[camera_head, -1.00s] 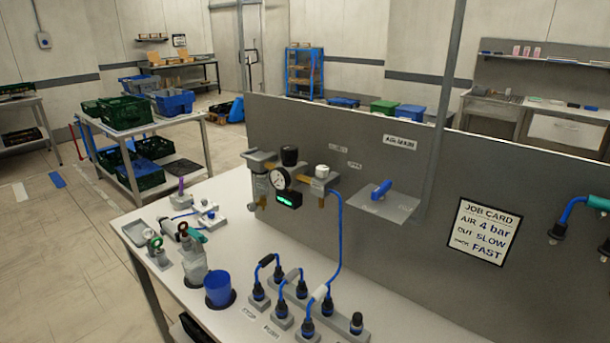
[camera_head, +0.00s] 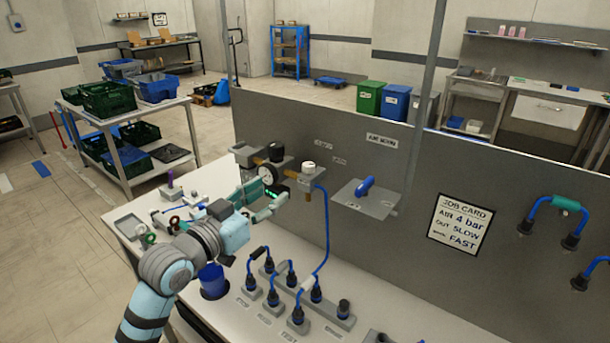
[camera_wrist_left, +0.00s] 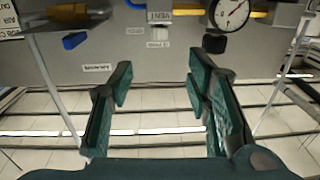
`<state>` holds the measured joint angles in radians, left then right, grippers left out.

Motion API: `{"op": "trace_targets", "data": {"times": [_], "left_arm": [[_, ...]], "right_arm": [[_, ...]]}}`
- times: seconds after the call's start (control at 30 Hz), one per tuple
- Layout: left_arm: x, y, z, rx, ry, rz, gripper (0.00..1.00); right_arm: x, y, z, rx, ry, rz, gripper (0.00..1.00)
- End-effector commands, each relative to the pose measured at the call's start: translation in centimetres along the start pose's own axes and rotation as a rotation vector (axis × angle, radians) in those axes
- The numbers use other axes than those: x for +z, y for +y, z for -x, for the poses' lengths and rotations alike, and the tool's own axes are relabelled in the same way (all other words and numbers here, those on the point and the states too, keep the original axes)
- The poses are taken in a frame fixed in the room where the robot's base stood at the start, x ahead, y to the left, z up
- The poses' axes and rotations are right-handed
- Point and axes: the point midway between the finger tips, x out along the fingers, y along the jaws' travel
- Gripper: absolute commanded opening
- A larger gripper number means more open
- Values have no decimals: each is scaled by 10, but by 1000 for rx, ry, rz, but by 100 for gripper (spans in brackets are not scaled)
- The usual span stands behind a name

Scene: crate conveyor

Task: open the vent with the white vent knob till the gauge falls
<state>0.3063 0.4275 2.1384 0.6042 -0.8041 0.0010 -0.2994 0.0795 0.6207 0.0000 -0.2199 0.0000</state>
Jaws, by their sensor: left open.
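The white vent knob (camera_head: 308,168) sits on top of the regulator assembly on the grey panel, right of a black knob (camera_head: 277,150). The round gauge (camera_head: 267,174) is below the black knob and partly behind my gripper. My left gripper (camera_head: 273,196) is open and empty, in front of the assembly. In the left wrist view, the white knob (camera_wrist_left: 160,34) shows between and beyond the open fingers (camera_wrist_left: 163,85), apart from them. There the gauge (camera_wrist_left: 230,12) is cut by the top edge, and I cannot read its value. My right gripper is not in view.
A blue lever (camera_head: 364,187) stands on a grey plate right of the assembly. A blue cup (camera_head: 212,280) stands beside my left arm. A job card (camera_head: 460,224) hangs on the panel.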

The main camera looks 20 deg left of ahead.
Motion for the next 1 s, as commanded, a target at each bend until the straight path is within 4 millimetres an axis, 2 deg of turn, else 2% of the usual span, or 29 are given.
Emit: {"op": "trace_targets", "data": {"times": [0.17,0.4,0.5,0.7,0.97,1.0], "left_arm": [[-2,1,-33,3,6,8,45],[-1,1,-102,2,3,5,45],[0,1,-121,2,1,3,45],[0,1,-139,1,0,1,45],[0,1,-140,1,0,0,45],[0,1,-140,1,0,0,38]], "right_arm": [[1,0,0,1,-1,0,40],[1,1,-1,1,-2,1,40],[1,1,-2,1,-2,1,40],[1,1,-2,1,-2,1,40],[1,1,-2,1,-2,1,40],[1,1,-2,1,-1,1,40]]}}
